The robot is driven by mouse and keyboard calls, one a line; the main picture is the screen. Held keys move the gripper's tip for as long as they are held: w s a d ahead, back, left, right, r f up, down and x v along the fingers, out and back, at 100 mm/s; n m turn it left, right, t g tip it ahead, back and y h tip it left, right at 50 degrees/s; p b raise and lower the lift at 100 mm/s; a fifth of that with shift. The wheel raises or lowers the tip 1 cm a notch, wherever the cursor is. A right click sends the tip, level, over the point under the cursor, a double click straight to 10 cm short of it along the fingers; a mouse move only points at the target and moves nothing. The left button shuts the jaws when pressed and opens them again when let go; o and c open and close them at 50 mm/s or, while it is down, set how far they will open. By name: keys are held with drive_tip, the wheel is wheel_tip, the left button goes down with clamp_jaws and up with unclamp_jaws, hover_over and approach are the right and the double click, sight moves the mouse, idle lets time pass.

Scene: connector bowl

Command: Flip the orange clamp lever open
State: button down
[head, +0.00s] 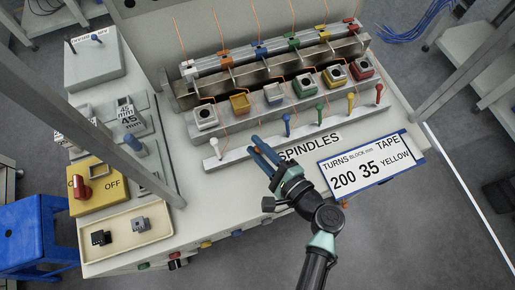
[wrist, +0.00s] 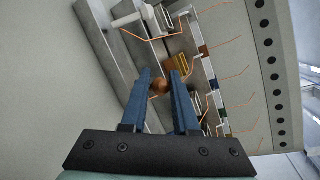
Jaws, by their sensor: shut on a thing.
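The orange clamp lever shows in the wrist view as a dark orange ball knob (wrist: 160,86) between my two blue fingers. My gripper (head: 256,143) is at the front bar in the head view, between the white lever (head: 214,144) and the blue lever (head: 286,119). It is shut on the orange knob; the fingers hide that lever in the head view. The lever's stem is hidden, so its tilt cannot be told. Behind it stands the orange block (head: 240,103), which also shows in the wrist view (wrist: 177,64).
Green (head: 320,108), yellow (head: 350,100) and red (head: 379,90) levers stand along the bar to the right. Copper wires (head: 260,78) rise among the coloured blocks behind. A sign (head: 372,158) lies right of my gripper.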

drive_tip(key=shift+w+d, duration=0.1)
drive_tip(key=shift+d, duration=0.25)
drive_tip(key=c, duration=0.7)
unclamp_jaws()
drive_tip(key=shift+a, duration=0.1)
drive_tip(key=b+v, duration=0.1)
drive_tip(key=v, duration=1.2)
drive_tip(key=shift+f, duration=0.1)
